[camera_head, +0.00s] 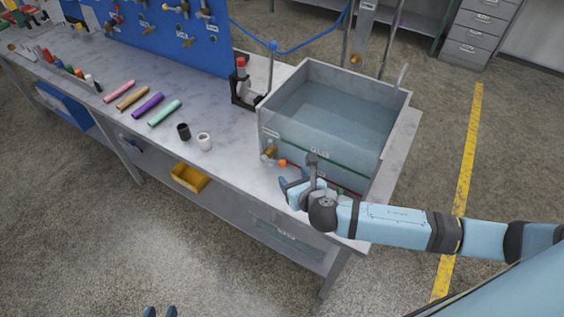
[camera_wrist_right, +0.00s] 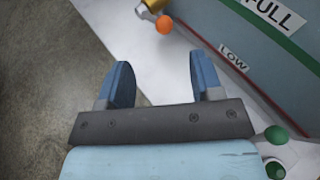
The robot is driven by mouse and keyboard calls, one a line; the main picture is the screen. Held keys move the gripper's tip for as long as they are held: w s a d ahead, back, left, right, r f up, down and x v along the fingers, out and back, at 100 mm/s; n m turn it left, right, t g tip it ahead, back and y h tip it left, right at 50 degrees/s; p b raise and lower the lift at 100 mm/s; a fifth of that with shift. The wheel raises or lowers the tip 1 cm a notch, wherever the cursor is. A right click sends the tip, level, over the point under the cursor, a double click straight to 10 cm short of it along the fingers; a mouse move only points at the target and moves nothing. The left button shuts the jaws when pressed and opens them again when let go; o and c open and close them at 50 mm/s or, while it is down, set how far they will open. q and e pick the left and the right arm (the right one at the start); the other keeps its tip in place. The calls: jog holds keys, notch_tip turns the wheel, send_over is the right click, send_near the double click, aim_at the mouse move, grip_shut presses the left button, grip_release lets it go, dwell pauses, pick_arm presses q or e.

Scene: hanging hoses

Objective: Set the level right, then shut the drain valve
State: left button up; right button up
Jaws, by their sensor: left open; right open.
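A clear-walled tank of water (camera_head: 388,141) stands on the bench's right end, with a green FULL line and a red LOW line. The bluish tint reaches above the green line; the exact level is hard to read. A brass valve (camera_head: 269,152) with an orange knob (camera_head: 282,163) sits low on the tank's front left; the orange knob shows in the right wrist view (camera_wrist_right: 164,24). A green knob (camera_wrist_right: 276,134) is farther right. My right gripper (camera_head: 288,181) is open and empty, just short of the orange knob. My left gripper (camera_head: 160,312) is open, only its fingertips showing at the bottom edge.
Black (camera_head: 183,131) and white (camera_head: 204,141) cups and several coloured rolls lie on the bench (camera_head: 228,160) to the left. A black stand with a red top (camera_head: 241,85) is beside the tank. A blue hose (camera_head: 305,45) hangs behind. Floor in front is clear.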

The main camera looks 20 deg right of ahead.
aim_at(283, 165)
jog(key=x, duration=1)
jog(key=shift+d+f, duration=0.1)
grip_shut()
notch_tip(283, 165, down, 2)
jog(key=t+b, duration=0.1)
jog(key=b, duration=0.3)
jog(key=m+t+b, duration=0.1)
jog(key=b, duration=0.3)
jog(key=shift+s+d+f+y, duration=0.1)
jog(key=shift+s+f+y, duration=0.1)
jog(key=shift+y, duration=0.1)
jog(key=shift+r+t+b, duration=0.2)
jog(key=shift+t+b, duration=0.1)
jog(key=shift+r, duration=0.1)
